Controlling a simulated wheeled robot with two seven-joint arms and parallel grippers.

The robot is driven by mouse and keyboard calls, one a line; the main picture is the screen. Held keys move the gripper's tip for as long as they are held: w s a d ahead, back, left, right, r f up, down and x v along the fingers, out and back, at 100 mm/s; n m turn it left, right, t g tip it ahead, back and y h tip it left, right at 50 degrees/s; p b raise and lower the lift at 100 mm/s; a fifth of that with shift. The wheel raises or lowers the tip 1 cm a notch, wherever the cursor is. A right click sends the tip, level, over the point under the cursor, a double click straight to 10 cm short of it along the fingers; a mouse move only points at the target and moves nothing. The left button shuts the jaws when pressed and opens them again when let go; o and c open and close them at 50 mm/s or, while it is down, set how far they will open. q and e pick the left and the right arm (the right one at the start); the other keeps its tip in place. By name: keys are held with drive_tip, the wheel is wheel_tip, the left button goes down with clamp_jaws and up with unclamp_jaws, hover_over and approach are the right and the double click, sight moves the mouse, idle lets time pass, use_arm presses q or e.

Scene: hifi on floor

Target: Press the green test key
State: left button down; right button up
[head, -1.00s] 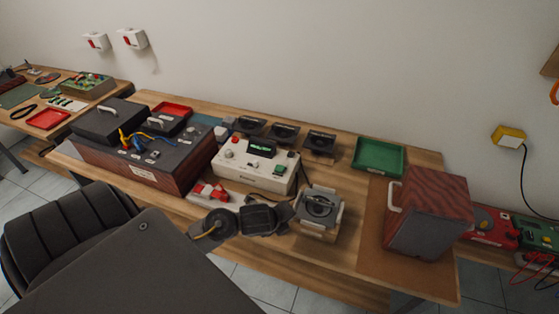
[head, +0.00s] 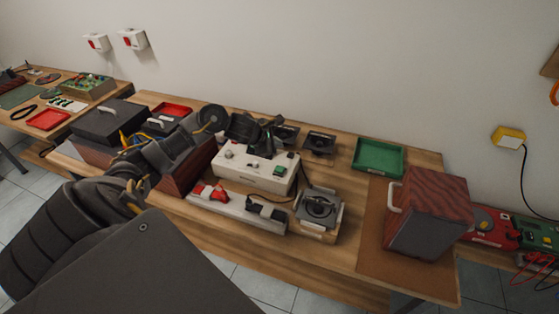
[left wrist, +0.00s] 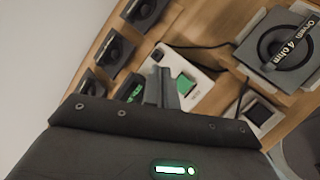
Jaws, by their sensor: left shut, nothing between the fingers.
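The white tester box (head: 254,175) stands on the wooden bench, with a red button and knobs on its top. The green test key (head: 279,171) is on the box's right part; it also shows in the left wrist view (left wrist: 186,83), just right of the fingers. My left gripper (head: 268,148) is shut and empty. It hangs above the back of the box, left of and behind the key, and hides the box's display in the head view. In the left wrist view the closed fingers (left wrist: 161,84) show beside the key; I cannot tell their height above the box.
Black speakers (head: 320,143) line the back. A speaker in a wooden holder (head: 318,208) stands right of the box. A white power strip (head: 238,211) with a red switch lies in front. A green tray (head: 378,156) and a large wooden cabinet (head: 428,213) are further right.

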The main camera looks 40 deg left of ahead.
use_arm(q)
drive_tip(key=b, duration=0.5)
hover_over(277, 170)
wheel_tip(277, 170, down, 8)
drive_tip(key=shift+r, duration=0.2)
drive_tip(key=shift+f+b, duration=0.65)
drive_tip(key=shift+b, duration=0.1)
idle(1.2)
drive_tip(key=shift+f+b, duration=0.4)
drive_tip(key=shift+b, duration=0.3)
drive_tip(key=shift+f+b, duration=0.55)
drive_tip(key=shift+b, duration=0.2)
idle(0.6)
drive_tip(key=shift+r, duration=0.15)
drive_tip(key=shift+r+p, duration=0.55)
drive_tip(key=shift+r, duration=0.25)
